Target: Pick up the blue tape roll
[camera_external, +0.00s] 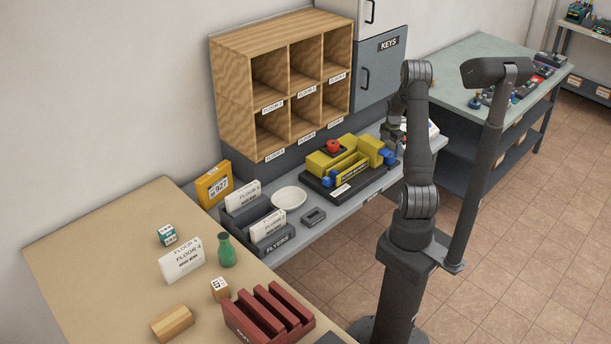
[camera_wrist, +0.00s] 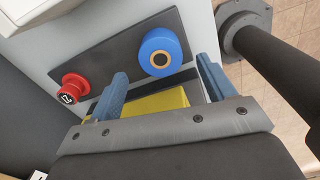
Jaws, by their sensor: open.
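The blue tape roll (camera_wrist: 160,52) stands out in the wrist view, with a pale, tan-coloured core, against a dark flat base. My gripper (camera_wrist: 160,84) is open there, its two blue fingers apart. The roll is beyond the fingertips, between their lines, and nothing is held. A yellow block (camera_wrist: 155,105) shows between the fingers, partly hidden by my gripper. In the external view my gripper (camera_external: 393,136) is at the right end of the grey shelf, partly hidden by my arm. Blue parts show near it, but I cannot tell which is the roll.
A red round piece (camera_wrist: 75,87) is left of the fingers. Wooden pigeonholes (camera_external: 285,85) stand behind; a white bowl (camera_external: 289,198) and letter trays (camera_external: 247,208) are left.

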